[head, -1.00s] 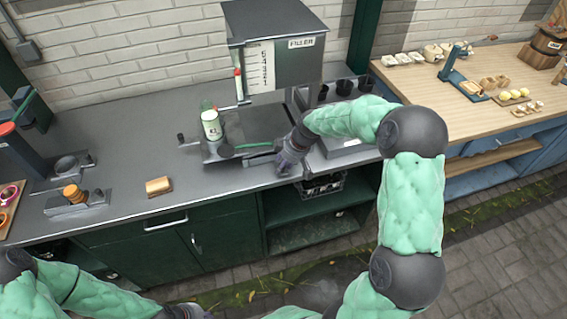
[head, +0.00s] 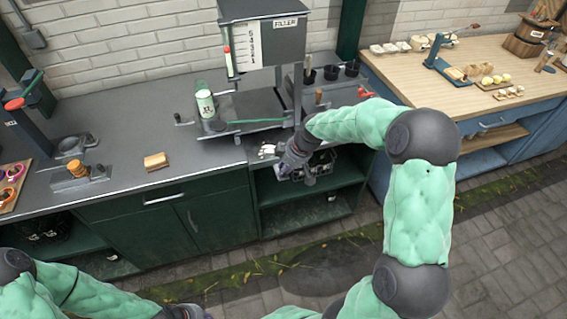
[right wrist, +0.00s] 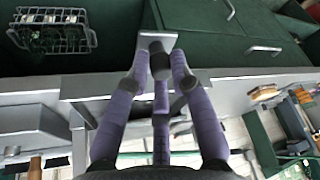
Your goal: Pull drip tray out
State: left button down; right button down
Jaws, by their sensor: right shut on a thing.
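My right gripper (head: 293,158) is just in front of the bench's front edge, below the filler (head: 272,50). In the right wrist view my right gripper (right wrist: 161,62) has its purple fingers closed around a dark block on a small grey plate (right wrist: 168,37). I take this plate to be part of the drip tray; the rest of the tray is hard to make out behind the fingers. A green-and-white bottle (head: 205,104) stands on the left of the filler's platform. The end of my left arm (head: 186,312) is at the bottom edge, mostly cut off.
A wire basket with dark bottles (right wrist: 50,36) is on the shelf under the bench, close to my right gripper. A bread-coloured block (head: 155,161) lies on the bench at left. Dark cups (head: 331,72) stand right of the filler. The floor in front is clear.

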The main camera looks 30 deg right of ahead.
jog(key=shift+s+a, duration=0.25)
jog(key=shift+s, duration=0.5)
jog(key=shift+s+a, duration=0.2)
jog(key=shift+s, duration=0.5)
jog(key=shift+s+a, duration=0.25)
jog(key=shift+s, duration=0.5)
jog(key=shift+r, duration=0.1)
jog(key=c, duration=1.3)
grip_release()
jog(key=shift+o, duration=0.9)
jog(key=shift+a, duration=0.2)
jog(key=shift+d, duration=0.15)
jog(key=v, duration=1.2)
jog(key=shift+w, duration=0.1)
